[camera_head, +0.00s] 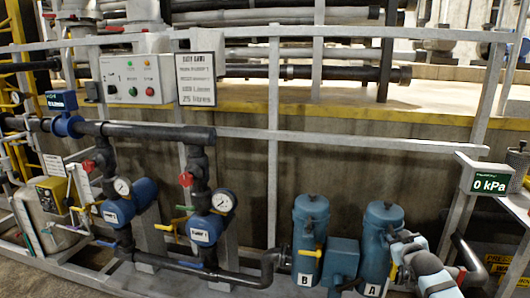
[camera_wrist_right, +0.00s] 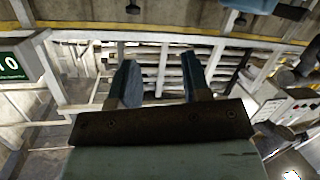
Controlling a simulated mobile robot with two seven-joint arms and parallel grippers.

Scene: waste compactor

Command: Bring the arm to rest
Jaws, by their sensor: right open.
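My right gripper (camera_wrist_right: 160,78) shows in the right wrist view with its two blue-grey fingers standing well apart and nothing between them. In the head view my right arm comes in at the bottom right, with its pale and teal wrist part (camera_head: 428,268) in front of the right side of canister A (camera_head: 383,232). The fingertips are hard to make out there, and I cannot tell whether the arm touches the canister. My left arm and gripper are not in view.
Canister B (camera_head: 310,230) stands left of canister A. A 0 kPa display (camera_head: 488,180) is on the right. A control box (camera_head: 133,79) and blue gauged pumps (camera_head: 208,229) are on the left. Grey railings (camera_head: 274,150) cross the scene.

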